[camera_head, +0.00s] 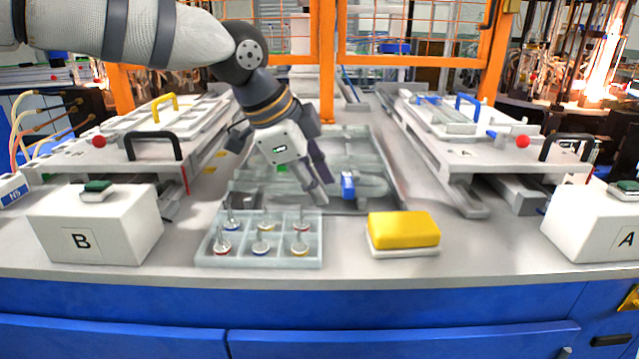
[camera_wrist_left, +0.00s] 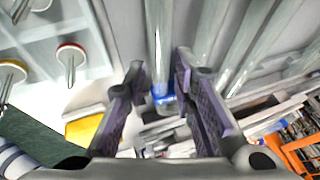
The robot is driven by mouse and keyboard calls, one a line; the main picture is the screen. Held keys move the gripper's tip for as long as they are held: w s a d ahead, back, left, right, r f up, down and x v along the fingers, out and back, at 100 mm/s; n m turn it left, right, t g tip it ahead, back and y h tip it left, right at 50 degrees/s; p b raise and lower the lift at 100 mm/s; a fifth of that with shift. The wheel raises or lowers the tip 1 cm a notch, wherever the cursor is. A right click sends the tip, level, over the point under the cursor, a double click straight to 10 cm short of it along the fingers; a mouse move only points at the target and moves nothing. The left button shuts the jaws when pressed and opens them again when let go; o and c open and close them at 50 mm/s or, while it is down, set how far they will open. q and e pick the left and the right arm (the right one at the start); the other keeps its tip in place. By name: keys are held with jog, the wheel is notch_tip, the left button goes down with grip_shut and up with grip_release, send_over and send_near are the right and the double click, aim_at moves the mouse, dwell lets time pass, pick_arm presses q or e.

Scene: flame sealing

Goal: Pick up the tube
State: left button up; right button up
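Clear glass tubes lie in a shallow tray (camera_head: 385,205) in the middle of the bench. One tube (camera_wrist_left: 157,35) has a blue band or cap (camera_wrist_left: 163,98) at its near end in the left wrist view. A blue piece (camera_head: 347,185) also shows in the head view, just right of my left fingertips. My left gripper (camera_head: 323,191) reaches down over the tray. In the left wrist view its purple-lined fingers (camera_wrist_left: 160,65) are apart, one on each side of the blue-ended tube, with gaps visible. Whether they touch it is unclear. My right gripper is out of view.
A clear compartment box (camera_head: 260,264) with several coloured-rim stemmed pieces stands in front of the tray. A yellow sponge-like block (camera_head: 403,229) sits to its right. White boxes B (camera_head: 95,225) and A (camera_head: 590,225) and raised fixtures (camera_head: 455,155) flank the tray.

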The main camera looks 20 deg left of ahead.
pick_arm(q)
jog(key=shift+f, duration=0.25)
jog(key=shift+c, duration=0.3)
grip_shut()
